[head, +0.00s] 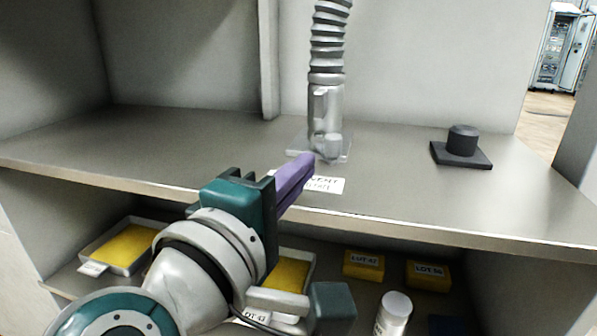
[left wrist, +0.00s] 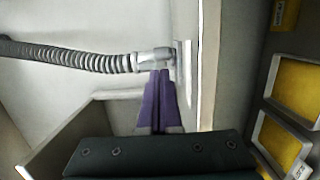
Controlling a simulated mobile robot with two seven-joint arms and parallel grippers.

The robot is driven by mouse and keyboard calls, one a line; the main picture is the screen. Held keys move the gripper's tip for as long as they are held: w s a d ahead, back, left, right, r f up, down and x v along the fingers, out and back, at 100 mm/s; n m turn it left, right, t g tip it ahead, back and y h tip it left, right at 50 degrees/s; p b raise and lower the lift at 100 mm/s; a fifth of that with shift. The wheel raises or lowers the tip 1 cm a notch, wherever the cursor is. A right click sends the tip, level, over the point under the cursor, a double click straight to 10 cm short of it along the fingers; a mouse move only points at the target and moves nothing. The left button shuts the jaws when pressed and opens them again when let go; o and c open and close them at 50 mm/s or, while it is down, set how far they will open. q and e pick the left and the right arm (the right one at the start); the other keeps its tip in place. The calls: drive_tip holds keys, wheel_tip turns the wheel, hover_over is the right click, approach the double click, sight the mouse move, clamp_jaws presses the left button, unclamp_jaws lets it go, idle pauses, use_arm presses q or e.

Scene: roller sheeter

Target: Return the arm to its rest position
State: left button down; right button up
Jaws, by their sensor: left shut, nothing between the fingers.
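My left gripper (head: 311,159) reaches in from the lower left in the head view, over the front edge of the upper shelf (head: 400,190). Its purple fingers are shut and empty. Their tips are close in front of a grey metal nozzle (head: 326,110) at the lower end of a ribbed hose (head: 329,45); I cannot tell whether they touch. In the left wrist view the shut fingers (left wrist: 161,75) point at the nozzle (left wrist: 155,60), with the hose (left wrist: 70,55) running off left. My right gripper is not in view.
A white label (head: 325,185) lies on the shelf's front. A dark knob on a square base (head: 462,142) stands at right. Below are trays with yellow contents (head: 128,248), yellow lot blocks (head: 363,265) and a white cylinder (head: 394,310). The upper shelf's left is clear.

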use_arm(q)
drive_tip(key=s+a+f+m+g+y+p, duration=0.35)
drive_tip(key=s+a+m+g, duration=0.3)
drive_tip(key=s+a, duration=0.4)
drive_tip(key=s+a+f+m+g+y+p, duration=0.25)
drive_tip(key=s+a+m+g+p, duration=0.4)
drive_tip(key=s, duration=0.75)
wheel_tip(320, 180, up, 39)
drive_tip(key=s+a+m+y+p, duration=0.1)
drive_tip(key=m+p, duration=0.1)
drive_tip(key=p, duration=3.3)
drive_tip(key=shift+s+a+p, duration=0.2)
drive_tip(key=shift+a+p, duration=0.1)
drive_tip(key=shift+p, duration=0.1)
drive_tip(key=shift+f, duration=0.15)
